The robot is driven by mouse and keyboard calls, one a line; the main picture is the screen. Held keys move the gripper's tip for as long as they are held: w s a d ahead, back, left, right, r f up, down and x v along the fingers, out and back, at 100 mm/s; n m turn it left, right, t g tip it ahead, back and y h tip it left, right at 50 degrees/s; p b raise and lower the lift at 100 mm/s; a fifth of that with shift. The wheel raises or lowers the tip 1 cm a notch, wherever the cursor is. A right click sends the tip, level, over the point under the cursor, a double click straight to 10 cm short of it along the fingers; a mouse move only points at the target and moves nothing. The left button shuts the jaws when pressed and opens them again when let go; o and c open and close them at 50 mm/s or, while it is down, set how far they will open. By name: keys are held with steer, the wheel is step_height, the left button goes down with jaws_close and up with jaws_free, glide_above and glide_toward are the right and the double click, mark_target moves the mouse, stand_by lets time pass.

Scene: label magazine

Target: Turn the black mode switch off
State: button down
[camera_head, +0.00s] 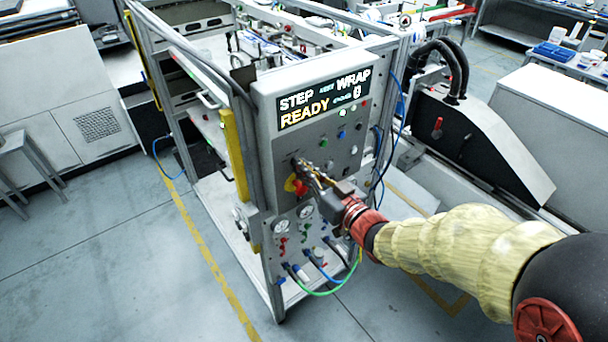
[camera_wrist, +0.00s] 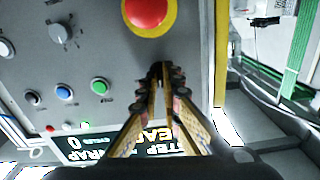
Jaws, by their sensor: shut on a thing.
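The black mode switch is mostly hidden by my gripper; a dark part of it shows between the fingertips in the wrist view (camera_wrist: 157,68). It sits on the grey control panel (camera_head: 290,143), which the wrist view shows upside down (camera_wrist: 112,55). My gripper (camera_head: 300,166) reaches the panel from the right, below the display. In the wrist view my gripper (camera_wrist: 162,78) has its two fingers close together, shut on the switch. I cannot tell which way the switch points.
A red emergency button (camera_head: 299,187) on yellow is just below my gripper, close to it in the wrist view (camera_wrist: 148,12). The display (camera_head: 322,98) reads STEP, WRAP and READY. A blue button (camera_wrist: 64,92), a green button (camera_wrist: 100,86) and a grey knob (camera_wrist: 58,34) are nearby.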

steer(key=n+b, duration=0.2)
steer(key=b, duration=0.1)
steer(key=n+b, duration=0.1)
steer(key=shift+f+n, duration=0.25)
steer(key=shift+n, duration=0.15)
steer(key=n+b, duration=0.4)
steer(key=b, duration=0.2)
steer(key=shift+s+a+n, duration=0.1)
steer(key=shift+n, duration=0.2)
steer(key=n+b, duration=0.2)
steer(key=b, duration=0.1)
steer(key=shift+f+n, duration=0.1)
steer(key=shift+n, duration=0.2)
steer(key=n+b, duration=0.3)
steer(key=b, duration=0.1)
steer(key=shift+n, duration=0.4)
steer(key=c, duration=2.1)
jaws_free()
steer(key=shift+a, duration=0.1)
steer(key=shift+o, duration=0.5)
steer(key=shift+r, duration=0.2)
